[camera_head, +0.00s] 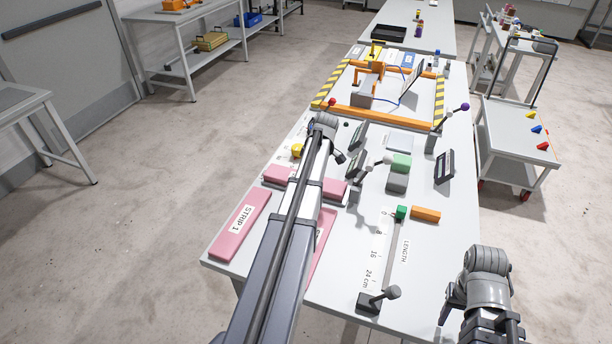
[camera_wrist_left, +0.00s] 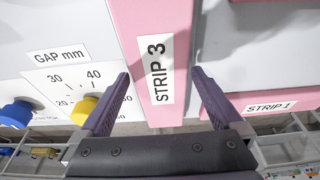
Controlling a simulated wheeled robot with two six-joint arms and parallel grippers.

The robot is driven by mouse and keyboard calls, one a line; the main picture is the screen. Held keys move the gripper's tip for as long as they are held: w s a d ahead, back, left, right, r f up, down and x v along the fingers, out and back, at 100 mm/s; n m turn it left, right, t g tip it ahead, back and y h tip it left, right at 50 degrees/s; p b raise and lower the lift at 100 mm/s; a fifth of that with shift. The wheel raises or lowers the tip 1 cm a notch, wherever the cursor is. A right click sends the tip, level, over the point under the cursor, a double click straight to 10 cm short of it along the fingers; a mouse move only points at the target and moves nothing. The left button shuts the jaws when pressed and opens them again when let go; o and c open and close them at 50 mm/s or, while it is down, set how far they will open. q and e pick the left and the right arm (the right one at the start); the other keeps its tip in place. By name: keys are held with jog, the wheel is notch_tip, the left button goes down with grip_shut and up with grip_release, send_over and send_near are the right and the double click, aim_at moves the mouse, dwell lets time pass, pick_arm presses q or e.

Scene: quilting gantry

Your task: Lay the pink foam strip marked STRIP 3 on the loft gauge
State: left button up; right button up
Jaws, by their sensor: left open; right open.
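The pink foam strip marked STRIP 3 (camera_wrist_left: 158,70) lies between the fingertips of my left gripper (camera_wrist_left: 160,74) in the left wrist view. The fingers are open, one on each side, with gaps to the strip. In the head view a pink strip (camera_head: 333,189) crosses behind my left arm; its label is hidden, but its place fits STRIP 3. My right gripper (camera_head: 449,308) is at the lower right, open and empty, off the table's side. I cannot tell which fixture is the loft gauge.
STRIP 1 (camera_head: 240,222) lies at the near left, and another pink strip (camera_head: 321,240) is partly under my arm. A GAP mm scale (camera_wrist_left: 62,57) is beside STRIP 3. A LENGTH scale (camera_head: 379,250), orange block (camera_head: 425,214) and orange frame (camera_head: 375,118) stand on the table.

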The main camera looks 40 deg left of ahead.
pick_arm(q)
jog(key=s+p+v, duration=0.1)
jog(key=p+v, duration=1)
jog(key=v, duration=0.1)
jog(key=shift+w, duration=0.45)
pick_arm(e)
notch_tip(320, 180, up, 12)
jog(key=shift+f, duration=0.15)
